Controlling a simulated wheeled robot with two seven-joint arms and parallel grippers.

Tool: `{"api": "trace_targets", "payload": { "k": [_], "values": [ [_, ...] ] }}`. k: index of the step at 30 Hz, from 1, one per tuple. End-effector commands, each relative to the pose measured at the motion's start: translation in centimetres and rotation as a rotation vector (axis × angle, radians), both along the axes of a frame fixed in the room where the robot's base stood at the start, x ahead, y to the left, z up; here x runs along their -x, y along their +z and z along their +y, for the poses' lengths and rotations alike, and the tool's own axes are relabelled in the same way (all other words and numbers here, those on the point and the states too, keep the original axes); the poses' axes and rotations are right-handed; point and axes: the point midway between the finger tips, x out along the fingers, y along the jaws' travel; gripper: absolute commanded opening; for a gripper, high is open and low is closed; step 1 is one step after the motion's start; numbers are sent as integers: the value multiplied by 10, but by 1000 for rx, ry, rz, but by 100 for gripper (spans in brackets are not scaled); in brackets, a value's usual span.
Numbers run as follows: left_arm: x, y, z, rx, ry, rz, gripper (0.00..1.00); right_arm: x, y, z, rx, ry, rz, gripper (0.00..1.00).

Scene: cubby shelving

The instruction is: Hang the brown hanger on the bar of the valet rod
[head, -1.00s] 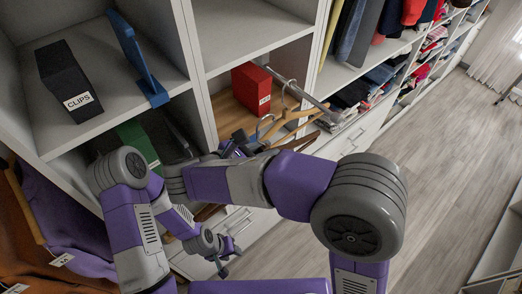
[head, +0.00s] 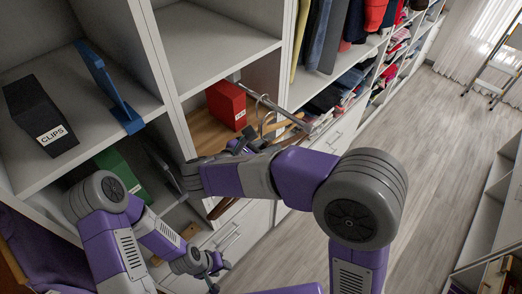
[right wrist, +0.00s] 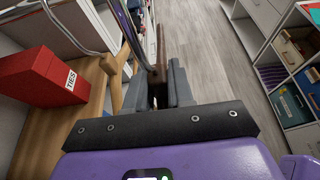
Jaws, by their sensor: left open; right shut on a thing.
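The valet rod (head: 283,103) is a metal bar sticking out of the cubby. A light wooden hanger (head: 288,122) hangs at it; it also shows in the right wrist view (right wrist: 117,82). My right gripper (head: 243,143) is beside the rod, shut on the brown hanger (right wrist: 160,48). One brown end (head: 226,207) shows below my right arm, which hides much of the hanger. Metal hooks overlap near the rod; I cannot tell whether the brown hanger's hook touches the bar. My left gripper (head: 214,275) is low at the left, open and away from the hangers.
A red box (head: 226,104) stands in the cubby behind the rod. A green box (head: 118,170) and a black clips box (head: 38,115) sit in cubbies at left. Shelves of folded clothes (head: 340,100) run beyond the rod.

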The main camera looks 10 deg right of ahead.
Motion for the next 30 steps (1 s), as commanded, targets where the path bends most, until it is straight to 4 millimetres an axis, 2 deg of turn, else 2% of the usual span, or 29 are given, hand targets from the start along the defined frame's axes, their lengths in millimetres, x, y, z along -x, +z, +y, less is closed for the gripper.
{"api": "trace_targets", "payload": {
  "k": [24, 30],
  "values": [
    [0, 13, 0, 0, 0, 0, 43, -40, 1, -52, 0, -2, 1, 0],
    [0, -1, 0, 0, 0, 0, 43, -41, -17, -52, 1, 0, 1, 0]
  ]
}}
